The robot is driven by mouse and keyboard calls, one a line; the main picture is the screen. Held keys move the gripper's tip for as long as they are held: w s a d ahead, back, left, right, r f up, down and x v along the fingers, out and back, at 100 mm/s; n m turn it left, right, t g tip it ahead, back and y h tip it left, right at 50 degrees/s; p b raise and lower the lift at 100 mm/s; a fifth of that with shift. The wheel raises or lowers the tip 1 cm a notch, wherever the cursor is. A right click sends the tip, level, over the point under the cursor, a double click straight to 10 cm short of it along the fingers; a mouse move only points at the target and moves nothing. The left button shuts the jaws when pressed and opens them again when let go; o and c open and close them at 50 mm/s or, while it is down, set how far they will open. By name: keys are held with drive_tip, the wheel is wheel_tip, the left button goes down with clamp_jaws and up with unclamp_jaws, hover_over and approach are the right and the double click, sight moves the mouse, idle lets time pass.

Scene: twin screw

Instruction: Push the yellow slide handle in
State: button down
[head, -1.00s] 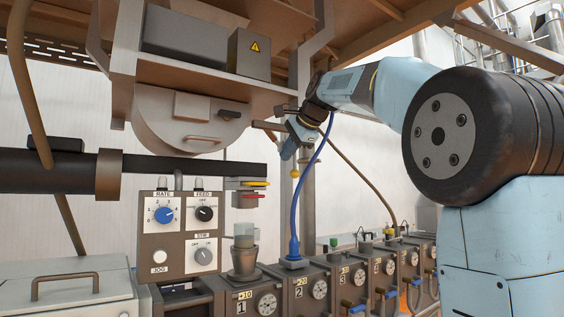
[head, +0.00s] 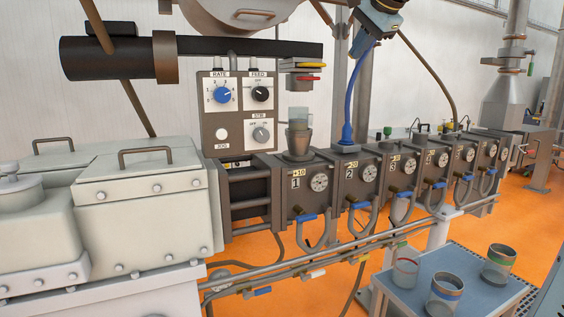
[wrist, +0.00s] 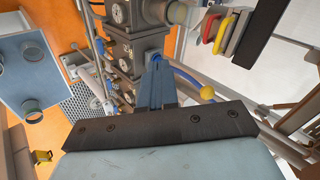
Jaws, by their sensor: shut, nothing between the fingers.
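The yellow slide handle (head: 310,66) is on a small slide unit under the end of the long dark bar, just above a red handle (head: 309,79). In the wrist view the yellow handle (wrist: 224,34) is at the upper right, beside the red one. My gripper (wrist: 156,62) shows there as two blue fingers pressed together, empty, to the left of and apart from the handle.
A control panel (head: 238,134) with knobs stands left of the handles. A cup holding a clear beaker (head: 299,118) is below them. A blue hose (head: 347,125) rises right of the cup. Several jars stand on a blue table (head: 408,292).

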drive_tip(key=s+d+f+n+g+h, duration=0.1)
drive_tip(key=s+f+n, duration=0.4)
drive_tip(key=s+f, duration=0.9)
drive_tip(key=s+d+f+n+g+h, duration=0.2)
drive_tip(key=s+f+n, duration=0.3)
drive_tip(key=s+f, duration=0.9)
wheel_tip(320, 180, down, 5)
drive_tip(key=shift+d+n, duration=0.3)
drive_tip(key=shift+d, duration=0.5)
drive_tip(key=c, duration=1.8)
unclamp_jaws()
